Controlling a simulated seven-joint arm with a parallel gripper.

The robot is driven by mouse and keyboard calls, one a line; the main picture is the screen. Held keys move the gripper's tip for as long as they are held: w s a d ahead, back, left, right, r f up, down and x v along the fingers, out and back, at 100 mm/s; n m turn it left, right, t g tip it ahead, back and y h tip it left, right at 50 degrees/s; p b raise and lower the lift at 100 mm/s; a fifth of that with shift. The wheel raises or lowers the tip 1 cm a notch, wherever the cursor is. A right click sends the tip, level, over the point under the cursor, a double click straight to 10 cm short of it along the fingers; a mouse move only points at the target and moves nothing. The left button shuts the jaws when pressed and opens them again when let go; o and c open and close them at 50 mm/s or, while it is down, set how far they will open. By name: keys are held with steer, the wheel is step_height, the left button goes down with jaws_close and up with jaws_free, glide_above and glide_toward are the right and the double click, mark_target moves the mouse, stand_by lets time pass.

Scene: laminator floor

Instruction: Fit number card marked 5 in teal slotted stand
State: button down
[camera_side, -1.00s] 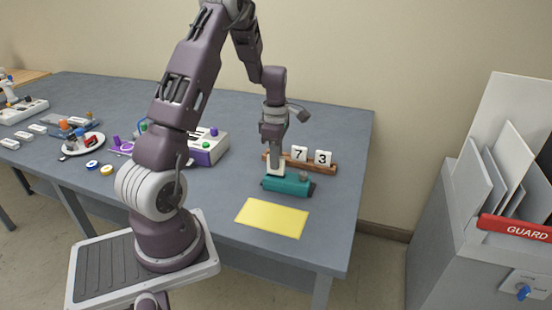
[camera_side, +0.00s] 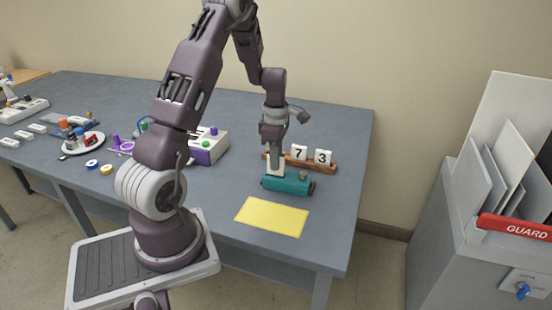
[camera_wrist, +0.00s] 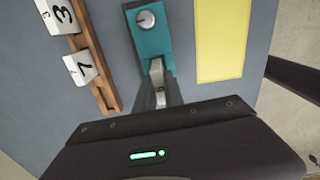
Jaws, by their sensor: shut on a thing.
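The teal slotted stand (camera_side: 289,184) sits on the table between the wooden rack and the yellow sheet. It also shows in the wrist view (camera_wrist: 150,42), with a round grey knob at one end. My gripper (camera_side: 275,163) points down over the stand's left end and is shut on a white card (camera_side: 274,172). In the wrist view the fingertips (camera_wrist: 160,92) hold the card's edge at the stand. The card's number does not show. Its lower edge meets the stand's top, and I cannot tell how deep it sits in the slot.
Behind the stand is a wooden rack (camera_side: 329,168) with white cards 7 (camera_side: 299,153) and 3 (camera_side: 323,157). A yellow sheet (camera_side: 271,217) lies in front. A white and purple device (camera_side: 207,148) and a plate (camera_side: 82,144) with small parts are to the left.

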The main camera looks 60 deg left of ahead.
steer(key=shift+f, duration=0.65)
stand_by(1.3)
steer(key=c, duration=1.4)
jaws_free()
steer(key=shift+o, duration=0.6)
steer(key=shift+o, duration=1.2)
steer(key=shift+r, duration=3.8)
